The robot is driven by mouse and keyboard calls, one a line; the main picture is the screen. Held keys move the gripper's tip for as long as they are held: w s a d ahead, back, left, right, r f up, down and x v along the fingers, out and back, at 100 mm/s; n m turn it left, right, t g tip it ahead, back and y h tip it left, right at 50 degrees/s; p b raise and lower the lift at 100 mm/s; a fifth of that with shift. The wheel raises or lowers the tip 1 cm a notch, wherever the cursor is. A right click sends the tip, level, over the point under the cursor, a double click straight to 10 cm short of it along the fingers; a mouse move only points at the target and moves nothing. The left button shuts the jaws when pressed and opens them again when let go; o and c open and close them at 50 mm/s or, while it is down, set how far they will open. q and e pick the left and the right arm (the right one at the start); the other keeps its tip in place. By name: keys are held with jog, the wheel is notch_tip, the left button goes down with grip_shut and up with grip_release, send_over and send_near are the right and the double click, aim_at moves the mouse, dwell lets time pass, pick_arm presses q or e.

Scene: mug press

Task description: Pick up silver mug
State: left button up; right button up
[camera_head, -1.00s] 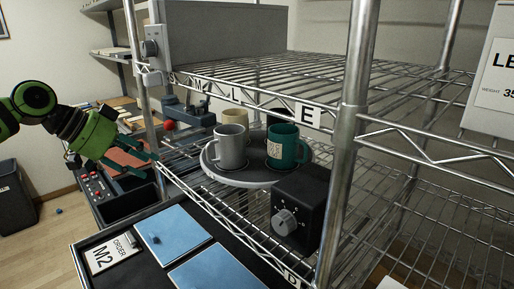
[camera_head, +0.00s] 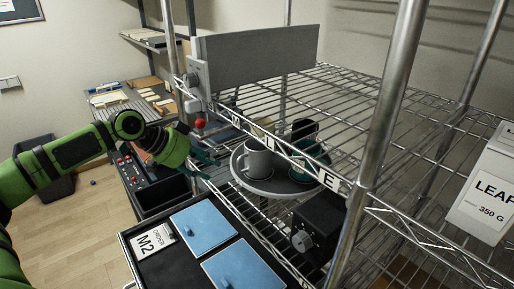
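The silver mug (camera_head: 257,162) stands upright on a round grey turntable (camera_head: 268,187) on the lower wire shelf, partly behind the upper shelf's front rail. My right gripper is not in view.
A black box with a dial (camera_head: 318,228) stands in front of the turntable. A chrome post (camera_head: 375,130) rises at the right. The upper wire shelf with a grey panel (camera_head: 258,57) limits room above. A black tray with blue lids (camera_head: 203,225) lies in front.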

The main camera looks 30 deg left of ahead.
aim_at(253, 160)
pick_arm(q)
jog(key=w+d+f, duration=0.1)
jog(key=w, duration=0.1)
jog(key=w+d+f+p, duration=0.1)
jog(key=w+d, duration=0.1)
jog(key=w+d+f+p, duration=0.1)
jog(key=w, duration=0.1)
jog(key=shift+w+d, duration=0.1)
jog(key=shift+d, duration=0.05)
jog(key=shift+w+d+f, duration=0.2)
jog(key=shift+w+f, duration=0.15)
jog(key=shift+w, duration=0.05)
jog(key=shift+s+r, duration=0.1)
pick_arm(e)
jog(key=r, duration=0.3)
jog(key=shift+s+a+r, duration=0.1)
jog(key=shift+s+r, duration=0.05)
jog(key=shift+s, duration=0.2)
pick_arm(q)
jog(key=shift+r, duration=0.1)
grip_shut()
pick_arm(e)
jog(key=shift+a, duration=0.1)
